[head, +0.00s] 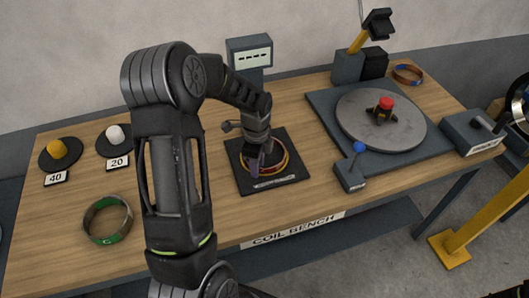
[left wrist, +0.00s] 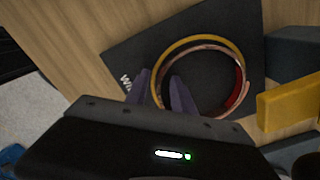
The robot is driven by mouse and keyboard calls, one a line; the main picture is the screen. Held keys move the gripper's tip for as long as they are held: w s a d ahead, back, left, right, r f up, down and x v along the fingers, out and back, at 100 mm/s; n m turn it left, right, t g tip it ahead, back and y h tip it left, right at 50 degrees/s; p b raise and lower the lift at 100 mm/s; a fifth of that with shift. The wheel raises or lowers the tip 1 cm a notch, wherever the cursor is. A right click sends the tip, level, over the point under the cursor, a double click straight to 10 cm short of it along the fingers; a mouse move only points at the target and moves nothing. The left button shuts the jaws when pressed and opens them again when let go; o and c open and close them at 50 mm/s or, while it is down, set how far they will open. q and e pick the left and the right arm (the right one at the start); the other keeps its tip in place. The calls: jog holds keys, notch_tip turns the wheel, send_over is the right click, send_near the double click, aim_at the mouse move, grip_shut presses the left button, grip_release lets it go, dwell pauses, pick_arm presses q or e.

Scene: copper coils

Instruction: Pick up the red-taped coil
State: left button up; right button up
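A copper coil with a red band (left wrist: 237,92) lies on a dark square pad on the bench; a yellow ring (left wrist: 190,41) overlaps it in the left wrist view. I cannot tell whether these are two stacked coils or one. In the head view the coil (head: 284,160) is partly hidden by my left gripper (head: 258,168). My left gripper's two purple fingers (left wrist: 160,92) are apart, one outside and one inside the coil's near left side in the picture. Contact with the coil cannot be told.
A green-banded coil (head: 107,220) lies at front left. A turntable (head: 352,116) with a red knob, a blue-knobbed lever (head: 358,150) and another coil (head: 408,74) are to the right.

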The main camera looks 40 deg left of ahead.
pick_arm(q)
jog(key=shift+c, duration=0.4)
grip_shut()
dwell(1.4)
